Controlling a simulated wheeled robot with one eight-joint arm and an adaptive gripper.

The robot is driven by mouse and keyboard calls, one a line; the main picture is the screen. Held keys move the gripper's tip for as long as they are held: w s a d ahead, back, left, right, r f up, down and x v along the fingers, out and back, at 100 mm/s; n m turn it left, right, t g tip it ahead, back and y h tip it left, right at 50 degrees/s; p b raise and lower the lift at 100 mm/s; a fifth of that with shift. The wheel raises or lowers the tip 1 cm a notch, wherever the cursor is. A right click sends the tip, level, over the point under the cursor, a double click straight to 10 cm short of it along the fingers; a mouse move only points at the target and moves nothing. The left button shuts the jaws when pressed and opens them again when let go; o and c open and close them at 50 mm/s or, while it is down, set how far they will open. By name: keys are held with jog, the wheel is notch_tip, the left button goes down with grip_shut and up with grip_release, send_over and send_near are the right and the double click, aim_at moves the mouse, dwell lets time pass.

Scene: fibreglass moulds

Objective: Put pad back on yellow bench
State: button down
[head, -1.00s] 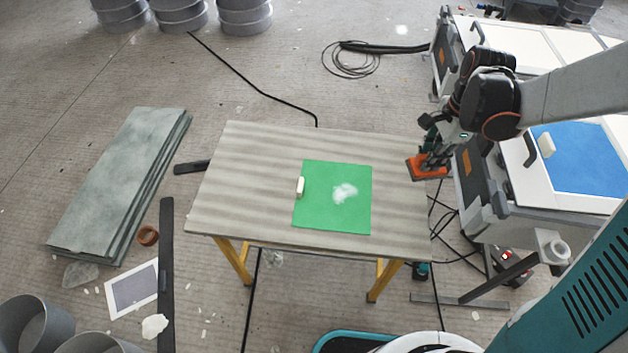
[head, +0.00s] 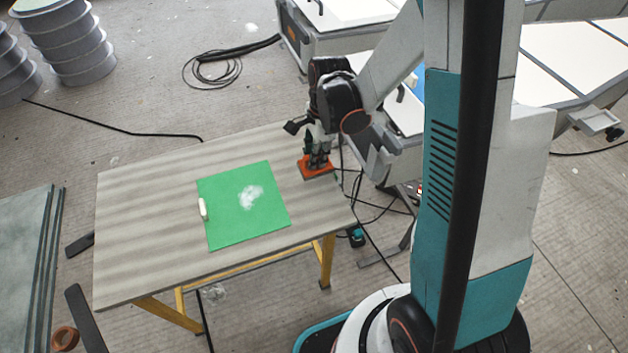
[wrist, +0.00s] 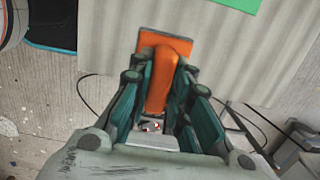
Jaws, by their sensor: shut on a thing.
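The orange pad (head: 314,173) has a flat plate and a raised handle. My gripper (head: 318,160) is shut on its handle. The pad shows at the right edge of the bench (head: 145,215), which has a grey, striped top and yellow legs. In the wrist view, the pad (wrist: 178,44) is between the teal fingers of my gripper (wrist: 160,85), and its plate overlaps the bench top (wrist: 225,60). I cannot tell whether the pad touches the top or hangs just above it.
A green sheet (head: 225,225) with white powder (head: 251,197) and a small white block (head: 203,209) lies on the bench. The left part of the top is bare. Dark cables (head: 375,205) run on the floor at the right, near a white-topped cabinet (head: 325,40).

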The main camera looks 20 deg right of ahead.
notch_tip(320, 180, down, 9)
jog(key=b, duration=0.3)
jog(key=shift+f, duration=0.1)
jog(key=c, duration=1.5)
grip_release()
jog(key=r+p, duration=0.1)
jog(key=r, duration=0.3)
jog(key=d+r+p, duration=0.1)
jog(key=r+p, duration=0.1)
jog(key=r, duration=0.2)
jog(key=r+p, duration=0.1)
jog(key=r, duration=0.3)
jog(key=shift+d+r+p, duration=0.15)
jog(key=shift+d+p, duration=0.05)
jog(key=shift+p, duration=0.2)
jog(key=shift+s+a+r+n+t+h, duration=0.35)
jog(key=shift+s+r+n+t, duration=0.85)
jog(key=shift+s+r+n, duration=1.65)
jog(key=shift+s+a+r+n+t+h, duration=0.1)
jog(key=shift+s+a+r+n+t, duration=0.35)
jog(key=shift+s+r+n+t, duration=1.55)
jog(key=shift+s+a+r+n+t+h, duration=0.35)
jog(key=shift+s+r+n, duration=2.25)
jog(key=shift+r+n, duration=1.9)
jog(key=shift+r+m, duration=0.35)
